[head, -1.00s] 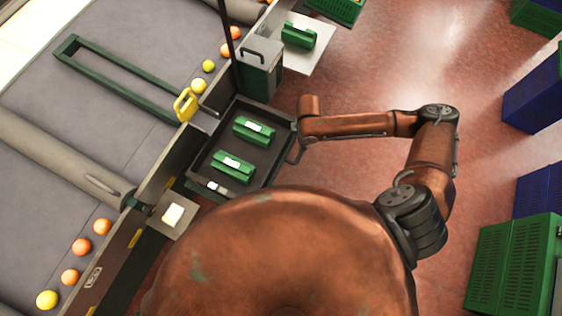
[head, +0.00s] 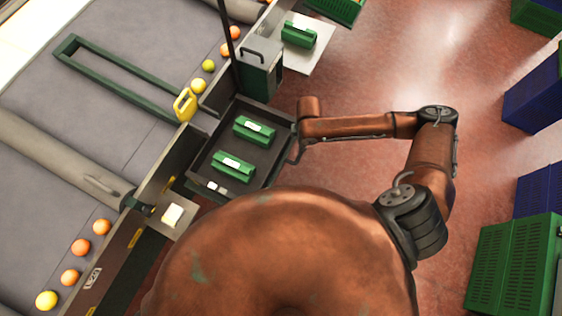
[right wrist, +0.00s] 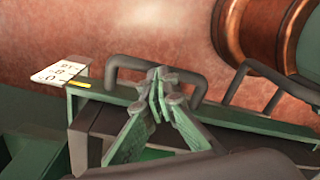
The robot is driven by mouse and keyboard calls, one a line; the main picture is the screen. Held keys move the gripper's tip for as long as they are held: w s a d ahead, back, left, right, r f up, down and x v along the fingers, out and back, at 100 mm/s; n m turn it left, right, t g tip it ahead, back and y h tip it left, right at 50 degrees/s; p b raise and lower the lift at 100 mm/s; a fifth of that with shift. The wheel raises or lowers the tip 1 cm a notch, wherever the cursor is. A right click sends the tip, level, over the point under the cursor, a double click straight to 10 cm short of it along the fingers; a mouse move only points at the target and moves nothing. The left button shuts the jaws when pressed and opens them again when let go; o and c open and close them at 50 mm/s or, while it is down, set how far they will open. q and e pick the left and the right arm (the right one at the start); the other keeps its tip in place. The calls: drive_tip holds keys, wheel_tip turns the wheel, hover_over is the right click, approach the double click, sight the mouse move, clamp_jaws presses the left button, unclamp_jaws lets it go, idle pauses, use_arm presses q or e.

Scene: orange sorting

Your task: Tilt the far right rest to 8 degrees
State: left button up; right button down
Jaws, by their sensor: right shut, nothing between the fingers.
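The dark tray-like rest (head: 204,168) is beside the conveyor with two green boxes on it; I cannot tell for sure that it is the far right rest. A dark bar handle (head: 297,150) is on its right side. In the right wrist view, a dark handle (right wrist: 118,64) rises from a green edge. A white scale card (right wrist: 62,70) with numbers and a yellow pointer mark (right wrist: 79,85) sits at left; the angle is not readable. My right gripper (right wrist: 160,88) is shut and empty, its tips overlapping the handle in the picture; contact is unclear. My left gripper is out of view.
The grey conveyor (head: 110,100) with fruit along its edge runs at left. A dark green box with a handle (head: 260,75) stands above the rest. Green crates (head: 515,265) and blue crates (head: 535,90) stand at right. The red floor between is clear.

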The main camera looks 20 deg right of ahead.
drive_tip(key=shift+f+b, duration=0.55)
drive_tip(key=shift+f, duration=1.2)
idle(1.2)
drive_tip(key=shift+r, duration=0.15)
wheel_tip(320, 180, up, 4)
drive_tip(key=p, duration=0.4)
wheel_tip(320, 180, up, 5)
drive_tip(key=p, duration=0.5)
drive_tip(key=shift+p, duration=0.35)
